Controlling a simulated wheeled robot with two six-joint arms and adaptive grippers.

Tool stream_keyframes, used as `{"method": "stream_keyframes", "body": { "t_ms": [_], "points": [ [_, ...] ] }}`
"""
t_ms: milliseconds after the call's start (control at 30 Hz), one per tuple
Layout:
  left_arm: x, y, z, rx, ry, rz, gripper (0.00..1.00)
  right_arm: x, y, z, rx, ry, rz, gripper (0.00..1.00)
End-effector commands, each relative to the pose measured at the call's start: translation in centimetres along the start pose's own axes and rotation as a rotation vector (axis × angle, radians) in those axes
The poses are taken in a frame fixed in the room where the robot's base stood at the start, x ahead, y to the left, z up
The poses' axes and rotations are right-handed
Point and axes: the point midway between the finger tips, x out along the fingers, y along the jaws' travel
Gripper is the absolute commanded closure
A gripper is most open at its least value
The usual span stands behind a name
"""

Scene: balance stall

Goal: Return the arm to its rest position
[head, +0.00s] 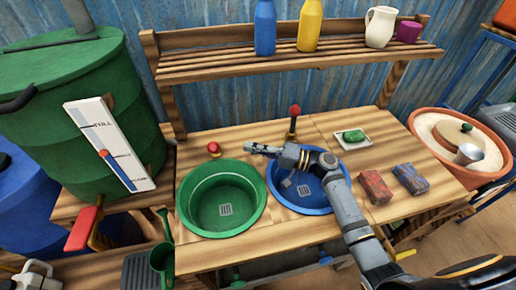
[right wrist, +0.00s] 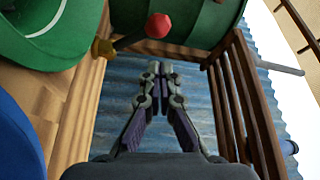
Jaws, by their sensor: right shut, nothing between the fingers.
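My right arm comes in from the lower right in the head view and reaches over the blue basin (head: 322,202). My right gripper (head: 252,148) is shut and empty, pointing left above the table between the green basin (head: 243,230) and the blue one. In the right wrist view the right gripper (right wrist: 155,68) shows its fingertips together with nothing between them. The arm covers part of the blue basin. My left gripper is not in view.
A shelf (head: 220,70) with bottles stands behind. A green barrel (head: 50,90) is left, a terracotta tub (head: 420,122) right.

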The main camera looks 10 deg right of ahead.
Motion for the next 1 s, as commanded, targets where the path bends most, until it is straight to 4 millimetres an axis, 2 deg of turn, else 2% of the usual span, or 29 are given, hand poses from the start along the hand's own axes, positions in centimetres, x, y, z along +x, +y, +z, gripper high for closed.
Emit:
{"method": "stream_keyframes", "body": {
  "t_ms": [100,200,533,800,1000],
  "points": [
    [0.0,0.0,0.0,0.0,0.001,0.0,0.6,-1.6,0.1,0.0,-0.001,0.0,0.002,1.0],
    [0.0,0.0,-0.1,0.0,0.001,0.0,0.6,-2.1,0.0,0.0,-0.001,0.0,0.001,1.0],
    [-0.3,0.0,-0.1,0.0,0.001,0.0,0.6,-2.2,-0.3,-0.1,0.0,0.0,-0.001,1.0],
    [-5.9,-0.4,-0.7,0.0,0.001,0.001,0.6,-1.6,-5.8,-1.2,-0.001,0.0,-0.001,1.0],
    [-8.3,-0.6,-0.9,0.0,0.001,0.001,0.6,-1.3,-8.1,-1.7,0.0,0.0,-0.001,1.0]
  ]
}}
